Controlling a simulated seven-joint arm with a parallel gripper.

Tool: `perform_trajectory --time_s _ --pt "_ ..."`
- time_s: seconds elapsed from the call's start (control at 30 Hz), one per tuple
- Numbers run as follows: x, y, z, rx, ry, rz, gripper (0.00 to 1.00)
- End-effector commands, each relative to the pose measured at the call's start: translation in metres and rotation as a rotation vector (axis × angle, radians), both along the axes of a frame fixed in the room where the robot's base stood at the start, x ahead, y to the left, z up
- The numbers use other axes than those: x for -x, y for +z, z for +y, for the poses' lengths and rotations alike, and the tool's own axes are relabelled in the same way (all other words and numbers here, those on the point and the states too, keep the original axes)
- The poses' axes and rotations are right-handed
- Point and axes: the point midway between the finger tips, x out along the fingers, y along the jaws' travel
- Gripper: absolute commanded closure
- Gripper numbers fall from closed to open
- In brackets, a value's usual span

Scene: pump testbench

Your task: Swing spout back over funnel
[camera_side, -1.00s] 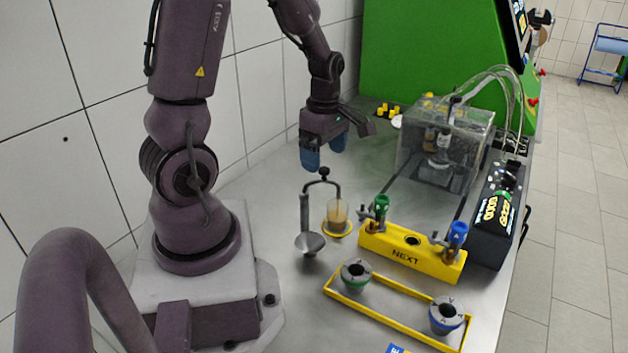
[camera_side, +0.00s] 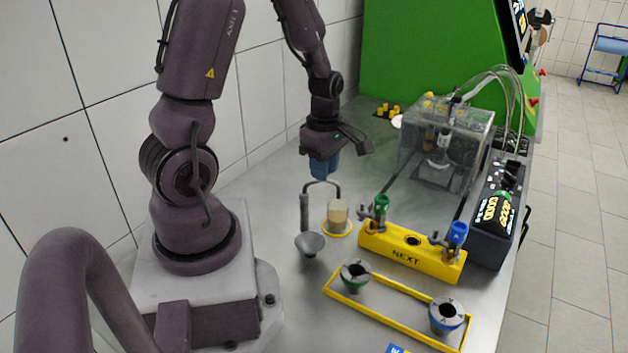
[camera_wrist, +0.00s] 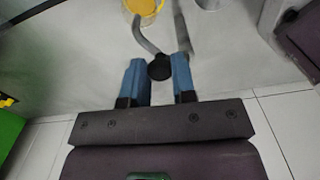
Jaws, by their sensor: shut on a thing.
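The spout (camera_side: 337,186) is a thin grey bent tube that arches from a grey post (camera_side: 304,212) on the left. Its free end hangs over a small cup with amber contents (camera_side: 337,214), which stands in a yellow ring. The grey funnel (camera_side: 309,245) is at the foot of the post in the side view, to the left of the cup. My gripper (camera_side: 323,176) is over the top of the spout, with its blue fingers pointing down. In the wrist view, the spout's black knob (camera_wrist: 160,67) is between the two fingers (camera_wrist: 159,80). In the side view the fingers hide the knob.
A yellow NEXT block (camera_side: 405,258) with green and blue clamps stands to the right. In front lies a yellow frame (camera_side: 390,322) with two ringed parts. A clear box (camera_side: 450,140) and a black pump unit (camera_side: 495,215) are farther right.

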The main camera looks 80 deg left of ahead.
Motion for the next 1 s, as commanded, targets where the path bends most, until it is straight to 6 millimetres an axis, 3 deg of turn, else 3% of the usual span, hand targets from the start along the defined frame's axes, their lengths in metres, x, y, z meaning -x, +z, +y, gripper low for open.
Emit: perform_trajectory --time_s 1.0 --pt "0.005 -0.001 -0.015 0.003 0.002 0.004 0.84"
